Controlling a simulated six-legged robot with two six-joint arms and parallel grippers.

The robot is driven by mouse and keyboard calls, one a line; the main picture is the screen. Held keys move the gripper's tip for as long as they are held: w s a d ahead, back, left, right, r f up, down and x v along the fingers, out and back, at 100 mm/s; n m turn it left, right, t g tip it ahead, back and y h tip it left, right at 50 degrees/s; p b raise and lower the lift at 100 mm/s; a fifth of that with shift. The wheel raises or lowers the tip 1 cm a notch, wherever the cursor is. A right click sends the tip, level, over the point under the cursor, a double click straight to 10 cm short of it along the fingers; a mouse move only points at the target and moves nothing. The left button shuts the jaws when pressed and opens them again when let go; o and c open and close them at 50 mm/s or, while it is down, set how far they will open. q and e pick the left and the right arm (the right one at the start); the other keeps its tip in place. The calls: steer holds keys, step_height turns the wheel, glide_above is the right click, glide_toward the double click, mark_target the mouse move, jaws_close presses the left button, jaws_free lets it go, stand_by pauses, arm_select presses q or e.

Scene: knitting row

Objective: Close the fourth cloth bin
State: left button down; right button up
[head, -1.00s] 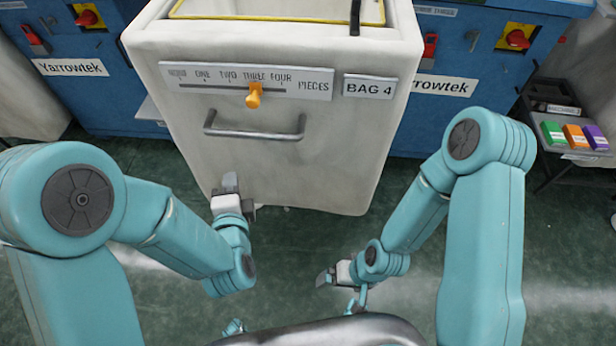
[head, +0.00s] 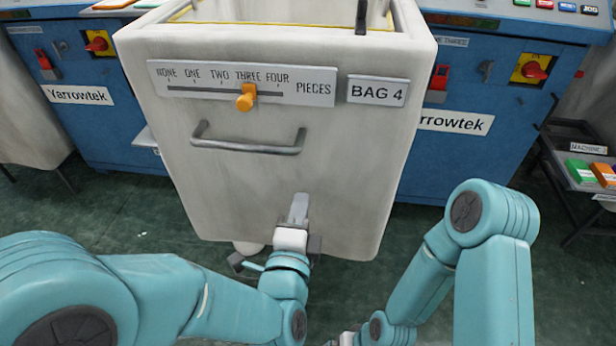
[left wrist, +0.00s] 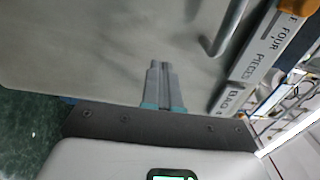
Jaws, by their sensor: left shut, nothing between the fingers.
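The fourth cloth bin (head: 220,185), labelled BAG 4 (head: 377,91), is a pale, open-topped bin standing out in front of the blue machines. Its grey bar handle (head: 247,146) runs across the front and also shows in the left wrist view (left wrist: 228,30). My left gripper (head: 299,208) is shut and empty at the lower front of the bin, below the handle's right end. In the left wrist view its fingers (left wrist: 163,85) point at the pale front; I cannot tell if they touch. My right gripper (head: 345,339) is cut off by the bottom edge.
A slider plate with an orange knob (head: 246,97) at THREE is on the bin's front. Blue Yarrowtek machines (head: 85,125) (head: 500,75) stand behind on both sides. A dark rack (head: 565,165) with coloured boxes is at the right.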

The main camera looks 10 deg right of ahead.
mark_target(310, 163)
arm_select(q)
steer(key=b+x, duration=0.1)
steer(key=x, duration=0.7)
steer(key=shift+w+d+f+b, duration=0.1)
steer(key=shift+w+b, duration=0.25)
steer(key=shift+w, duration=0.05)
